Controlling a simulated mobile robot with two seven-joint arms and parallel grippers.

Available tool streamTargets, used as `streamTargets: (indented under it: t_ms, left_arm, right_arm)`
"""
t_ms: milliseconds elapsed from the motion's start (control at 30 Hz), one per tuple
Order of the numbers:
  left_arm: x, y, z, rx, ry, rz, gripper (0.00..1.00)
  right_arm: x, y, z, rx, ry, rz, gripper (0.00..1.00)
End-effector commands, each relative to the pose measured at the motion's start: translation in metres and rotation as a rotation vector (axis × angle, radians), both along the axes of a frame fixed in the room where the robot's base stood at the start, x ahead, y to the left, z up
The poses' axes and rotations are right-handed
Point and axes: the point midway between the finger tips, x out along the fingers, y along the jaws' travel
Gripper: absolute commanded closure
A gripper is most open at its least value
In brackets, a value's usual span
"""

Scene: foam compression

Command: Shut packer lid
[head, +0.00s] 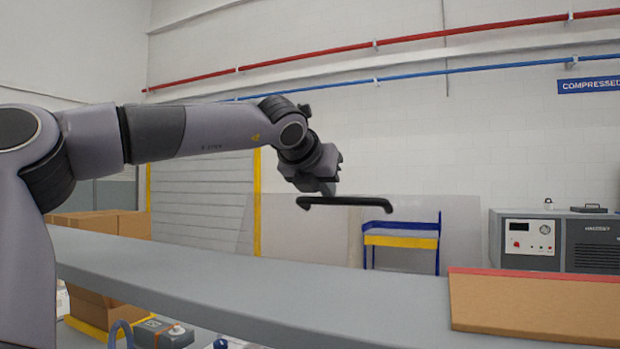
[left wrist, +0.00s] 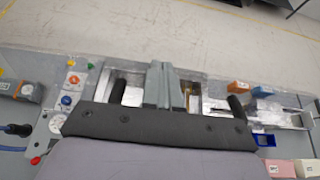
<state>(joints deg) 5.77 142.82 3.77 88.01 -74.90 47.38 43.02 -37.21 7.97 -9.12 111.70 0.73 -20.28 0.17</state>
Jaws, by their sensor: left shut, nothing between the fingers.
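My left gripper (head: 328,188) comes in from the left in the head view, pointing down. Its fingers are shut and empty. A black bar handle (head: 365,201) with bent ends lies just under and beside the fingertips; I cannot tell whether they touch. In the left wrist view the shut grey fingers (left wrist: 164,80) are in the middle, with a black bar end on the left (left wrist: 117,92) and another on the right (left wrist: 237,105). A long grey slab (head: 250,290) crosses the head view below. I cannot tell which surface is the packer lid. My right gripper is not in view.
A brown board with a red edge (head: 540,305) lies at the right. A compressor (head: 530,240) and a blue and yellow stand (head: 401,239) are behind. Cardboard boxes (head: 100,222) stand at the left.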

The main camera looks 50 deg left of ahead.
Motion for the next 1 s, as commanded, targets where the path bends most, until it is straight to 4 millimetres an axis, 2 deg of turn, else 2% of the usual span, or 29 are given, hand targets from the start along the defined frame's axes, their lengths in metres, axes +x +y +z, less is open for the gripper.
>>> streamTargets:
  t_ms: [200,400,1000]
  left_arm:
    - [0.034,0.019,-0.013,0.0,0.001,0.002,1.0]
    - [0.054,0.03,-0.023,0.0,-0.001,0.001,1.0]
    - [0.057,0.033,-0.024,0.001,-0.002,0.001,1.0]
  right_arm:
    - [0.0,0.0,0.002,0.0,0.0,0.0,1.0]
    - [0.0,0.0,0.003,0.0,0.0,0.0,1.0]
    - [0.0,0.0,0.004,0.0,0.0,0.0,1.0]
